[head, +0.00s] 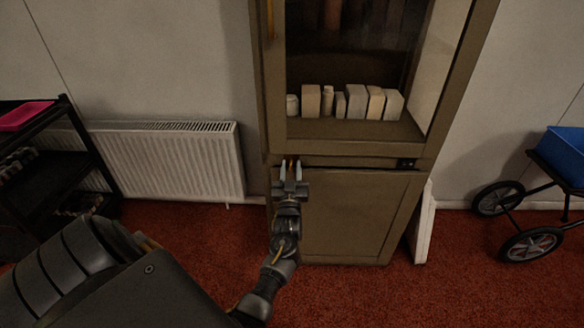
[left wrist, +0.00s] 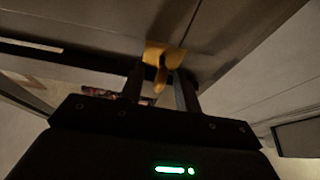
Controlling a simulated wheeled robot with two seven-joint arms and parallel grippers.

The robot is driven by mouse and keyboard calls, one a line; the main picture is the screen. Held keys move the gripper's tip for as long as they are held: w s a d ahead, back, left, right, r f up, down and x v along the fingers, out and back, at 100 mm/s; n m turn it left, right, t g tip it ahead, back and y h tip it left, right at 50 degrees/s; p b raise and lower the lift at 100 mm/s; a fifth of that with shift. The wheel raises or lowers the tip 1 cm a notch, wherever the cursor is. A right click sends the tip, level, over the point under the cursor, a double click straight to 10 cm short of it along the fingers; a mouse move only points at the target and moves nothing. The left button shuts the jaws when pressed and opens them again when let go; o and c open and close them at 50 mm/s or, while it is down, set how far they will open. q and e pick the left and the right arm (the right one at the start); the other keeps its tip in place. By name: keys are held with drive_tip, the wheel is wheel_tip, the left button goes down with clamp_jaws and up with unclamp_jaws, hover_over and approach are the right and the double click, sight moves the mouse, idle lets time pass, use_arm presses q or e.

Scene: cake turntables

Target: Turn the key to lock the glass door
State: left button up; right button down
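The tall brown cabinet has a glass door (head: 350,60) in its upper part, which looks closed. My left gripper (head: 291,168) is at the cabinet's left side, just below the glass door's lower edge. Its two fingers are apart. In the left wrist view, a yellow brass-coloured piece, seemingly the key (left wrist: 160,58), is at the fingertips of my left gripper (left wrist: 160,82). Its narrow lower part lies between the fingers, with gaps visible beside it. The keyhole is hidden, and whether a fingertip touches the key is unclear. My right gripper is out of view.
Several pale boxes and jars (head: 355,101) stand behind the glass. A closed lower cabinet door (head: 350,215) is below. A white radiator (head: 165,160) and a dark shelf rack (head: 75,140) are left. A wheeled cart with a blue bin (head: 562,155) is right. Red carpet is clear in front.

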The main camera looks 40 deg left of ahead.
use_arm(q)
drive_tip(key=v, duration=1)
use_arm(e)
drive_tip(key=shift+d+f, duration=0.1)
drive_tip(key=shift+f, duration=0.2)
use_arm(q)
drive_tip(key=shift+f, duration=0.1)
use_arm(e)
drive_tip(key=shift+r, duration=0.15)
